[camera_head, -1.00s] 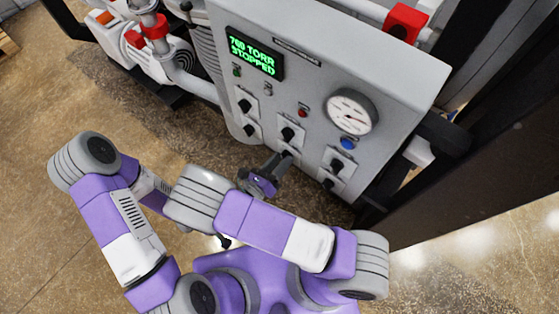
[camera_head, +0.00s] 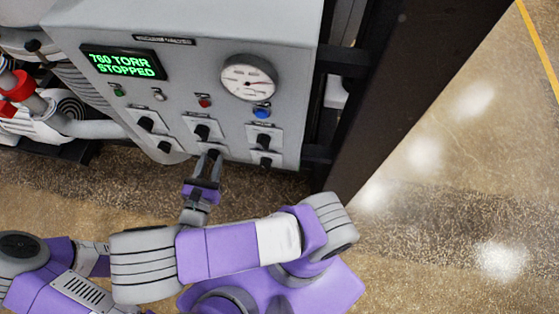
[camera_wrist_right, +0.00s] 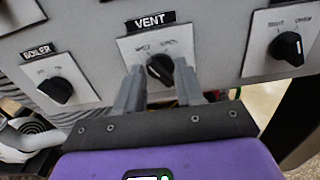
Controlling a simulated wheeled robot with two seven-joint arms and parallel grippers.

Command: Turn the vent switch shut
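The vent switch is a black knob (camera_wrist_right: 160,68) on a white plate under a "VENT" label in the right wrist view. In the head view the vent switch (camera_head: 213,153) is the lower middle knob on the grey panel, partly covered by my fingers. My right gripper (camera_head: 207,167) is at the panel front. In the wrist view my right gripper (camera_wrist_right: 159,72) is open, with one finger on each side of the knob and gaps beside it. Which printed position the knob points to is too small to read. My left gripper is out of view.
The boiler switch (camera_wrist_right: 56,90) is left of the vent switch, and another knob (camera_wrist_right: 287,47) is to the right. Above in the head view are a gauge (camera_head: 248,77) and a display (camera_head: 123,63) reading "760 TORR STOPPED". A dark post (camera_head: 400,90) stands right of the cabinet.

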